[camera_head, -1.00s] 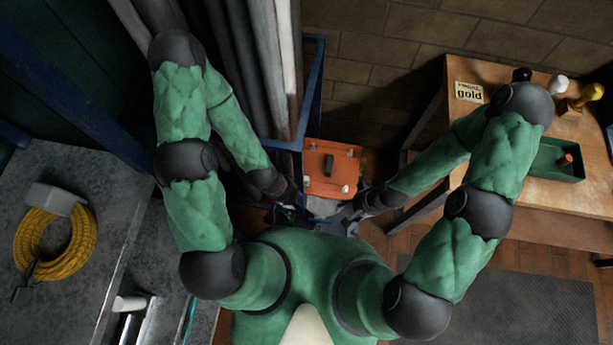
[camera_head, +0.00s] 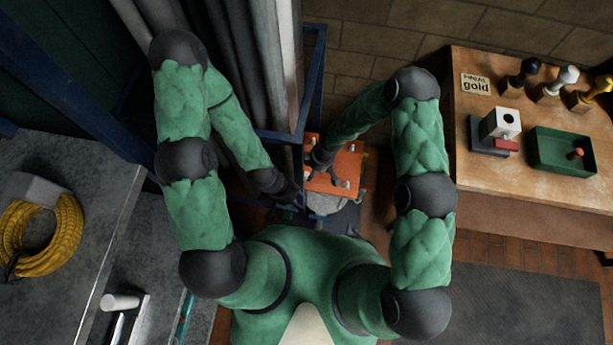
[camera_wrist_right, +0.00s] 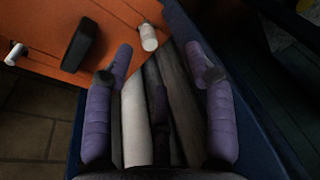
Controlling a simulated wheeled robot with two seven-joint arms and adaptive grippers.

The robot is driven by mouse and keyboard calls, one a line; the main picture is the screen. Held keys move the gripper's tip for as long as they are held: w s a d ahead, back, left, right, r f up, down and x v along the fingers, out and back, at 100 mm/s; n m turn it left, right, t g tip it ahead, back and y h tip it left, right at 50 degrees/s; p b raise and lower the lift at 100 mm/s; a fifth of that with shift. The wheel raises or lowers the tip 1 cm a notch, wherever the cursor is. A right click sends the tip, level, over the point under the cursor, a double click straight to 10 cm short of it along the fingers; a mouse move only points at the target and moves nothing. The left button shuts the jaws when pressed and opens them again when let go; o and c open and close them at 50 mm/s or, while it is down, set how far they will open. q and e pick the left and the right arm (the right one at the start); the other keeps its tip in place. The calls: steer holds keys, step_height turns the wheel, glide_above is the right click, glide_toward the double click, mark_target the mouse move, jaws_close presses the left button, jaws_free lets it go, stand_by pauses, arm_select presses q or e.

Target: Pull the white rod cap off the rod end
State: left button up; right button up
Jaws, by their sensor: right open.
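I cannot tell for sure which white piece is the rod cap. A short white cylinder (camera_head: 120,302) is on the grey bench at the left, by a pale bar. Pale and dark rods (camera_head: 284,60) stand in the blue frame; they also show in the right wrist view (camera_wrist_right: 134,120). My right gripper (camera_head: 326,166) is over the orange case; in its wrist view, its purple fingers (camera_wrist_right: 160,65) are open, apart, with rods behind the gap. Nothing is visibly gripped. My left gripper (camera_head: 288,203) is low by the blue frame, dark and partly hidden; its jaws are unclear.
The orange case (camera_head: 350,165) has white pegs (camera_wrist_right: 149,37) and a black handle (camera_wrist_right: 82,45). The blue frame (camera_head: 314,80) stands close to both arms. A wooden table (camera_head: 500,185) at the right holds a green tray (camera_head: 550,165). A yellow coil (camera_head: 65,240) lies on the left bench.

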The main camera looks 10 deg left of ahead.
mark_target(307, 174)
steer(key=w+a+f+n, duration=0.1)
steer(key=f, duration=0.1)
steer(key=w+a+f+n+b, duration=0.1)
steer(key=f, duration=0.1)
steer(key=a+f+h+b, duration=0.1)
steer(key=f, duration=0.1)
steer(key=shift+w+a+f+n+t, duration=0.15)
steer(key=shift+w+f+n+t, duration=0.15)
steer(key=shift+w+f+n, duration=0.1)
steer(key=f+b, duration=0.1)
steer(key=f, duration=0.3)
steer(key=shift+s+b, duration=0.2)
steer(key=shift+b, duration=0.2)
steer(key=shift+f, duration=0.6)
steer(key=c, duration=1)
